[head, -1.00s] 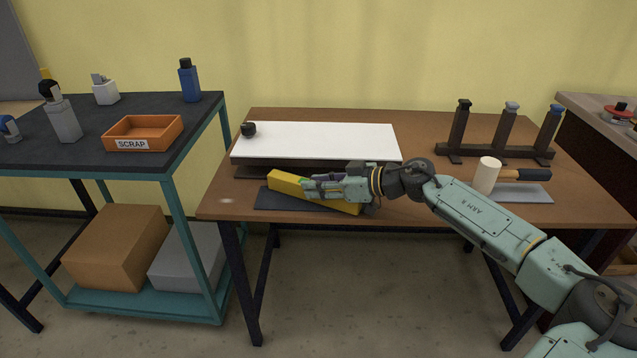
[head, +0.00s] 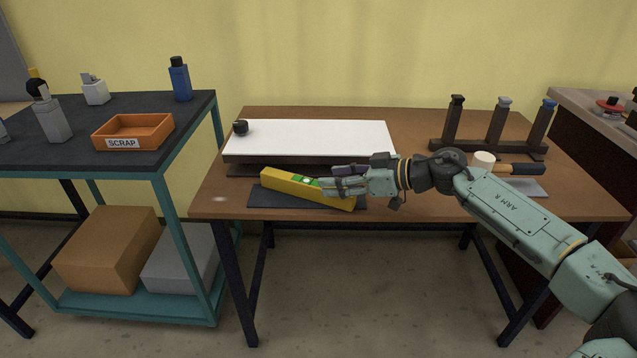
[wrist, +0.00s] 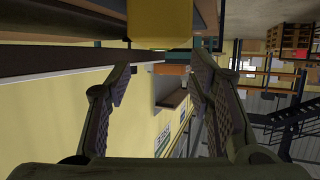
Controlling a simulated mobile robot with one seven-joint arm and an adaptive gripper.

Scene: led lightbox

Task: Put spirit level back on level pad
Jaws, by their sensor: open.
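The yellow spirit level (head: 285,184) with a green vial lies slantwise over the dark level pad (head: 262,201) at the table's front left. Its left end reaches past the pad's back edge; its right end lies towards the pad's front right. Whether it rests flat is hard to tell. My gripper (head: 330,183) is at the level's right half, coming from the right, and hides part of it. In the wrist view my gripper (wrist: 160,82) has its fingers apart with nothing between them. The level's yellow end (wrist: 160,25) shows at the top, outside the fingers.
A dark rack (head: 490,148) and a white cylinder (head: 484,160) are on the right. An orange scrap tray (head: 133,131) sits on the left cart.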

